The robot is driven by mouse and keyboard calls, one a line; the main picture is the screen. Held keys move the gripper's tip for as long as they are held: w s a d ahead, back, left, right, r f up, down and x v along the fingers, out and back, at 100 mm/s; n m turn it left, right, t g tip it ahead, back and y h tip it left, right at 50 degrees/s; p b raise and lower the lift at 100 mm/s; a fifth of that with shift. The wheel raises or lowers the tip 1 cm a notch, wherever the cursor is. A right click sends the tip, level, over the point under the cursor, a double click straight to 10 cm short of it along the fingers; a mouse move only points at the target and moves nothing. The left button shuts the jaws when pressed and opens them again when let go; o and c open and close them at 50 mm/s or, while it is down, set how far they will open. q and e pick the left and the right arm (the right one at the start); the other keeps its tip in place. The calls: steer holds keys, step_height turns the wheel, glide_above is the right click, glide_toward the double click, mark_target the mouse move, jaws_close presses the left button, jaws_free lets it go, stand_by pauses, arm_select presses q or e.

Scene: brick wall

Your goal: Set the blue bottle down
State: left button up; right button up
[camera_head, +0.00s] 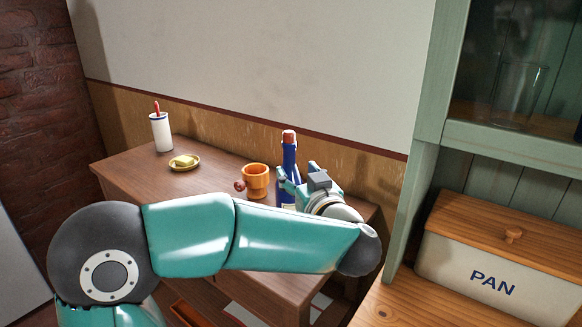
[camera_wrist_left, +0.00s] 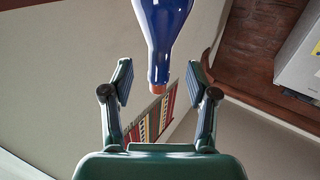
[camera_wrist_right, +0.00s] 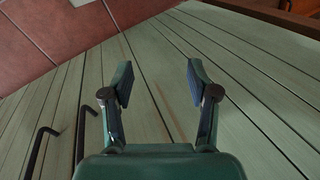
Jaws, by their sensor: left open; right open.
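The blue bottle (camera_head: 290,155) has a reddish-brown top and stands upright on the wooden table (camera_head: 125,165), near its right end. My left gripper (camera_head: 298,172) is at the bottle, with its fingers open; its hand hides part of the bottle's right side and base. In the left wrist view the bottle (camera_wrist_left: 163,25) points its neck toward the gap between the open fingers (camera_wrist_left: 159,72), and neither finger visibly touches it. My right gripper (camera_wrist_right: 158,68) is open and empty, in front of green planks; it is not in the head view.
An orange cup (camera_head: 255,180) stands just left of the bottle, with a small dark red round thing (camera_head: 240,185) beside it. A yellow dish (camera_head: 184,162) and a white holder (camera_head: 161,132) are farther left. A PAN box (camera_head: 500,250) is on the right counter.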

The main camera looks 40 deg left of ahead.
arm_select(q)
steer(key=v, duration=0.7)
stand_by(0.4)
